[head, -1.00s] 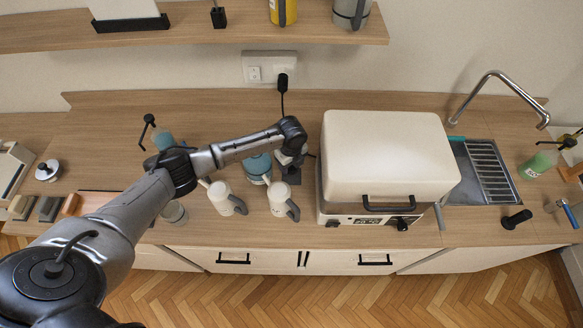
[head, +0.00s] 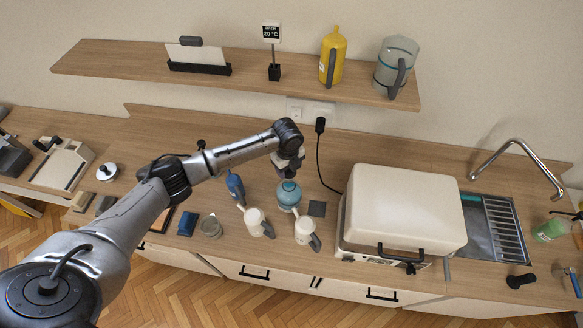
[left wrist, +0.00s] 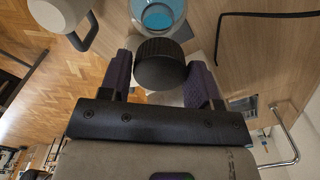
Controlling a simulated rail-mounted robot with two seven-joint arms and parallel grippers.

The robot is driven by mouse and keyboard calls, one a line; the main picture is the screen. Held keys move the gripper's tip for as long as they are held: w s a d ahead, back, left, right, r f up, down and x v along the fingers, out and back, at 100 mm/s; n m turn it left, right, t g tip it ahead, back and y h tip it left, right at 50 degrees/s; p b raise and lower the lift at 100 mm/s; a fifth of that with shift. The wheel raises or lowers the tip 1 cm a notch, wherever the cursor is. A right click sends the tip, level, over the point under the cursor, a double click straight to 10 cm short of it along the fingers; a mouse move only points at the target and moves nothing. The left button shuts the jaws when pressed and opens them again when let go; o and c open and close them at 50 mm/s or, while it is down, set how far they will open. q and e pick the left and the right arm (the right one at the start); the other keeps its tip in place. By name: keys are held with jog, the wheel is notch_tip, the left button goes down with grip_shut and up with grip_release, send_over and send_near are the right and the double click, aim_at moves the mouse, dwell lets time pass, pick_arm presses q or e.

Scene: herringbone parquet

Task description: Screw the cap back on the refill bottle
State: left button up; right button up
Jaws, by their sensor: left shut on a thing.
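The bottle (left wrist: 157,16) shows beyond the cap at the top of that view. The cap overlaps the bottle's near side there; I cannot tell whether they touch. The gripper hides the bottle's mouth in the head view. My right gripper is not in view.
A blue bottle (head: 235,187) and a glass jar (head: 210,227) are on the left. A shelf (head: 250,80) runs above.

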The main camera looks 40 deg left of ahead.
aim_at(289, 182)
pick_arm(q)
jog(key=shift+s+a, duration=0.1)
jog(key=shift+s, duration=0.1)
jog(key=shift+w, duration=0.1)
jog(key=shift+r+p, duration=0.15)
jog(key=shift+p, duration=0.3)
jog(key=shift+f+b, duration=1.5)
jog(key=shift+f, duration=1.15)
jog(key=shift+f, duration=0.2)
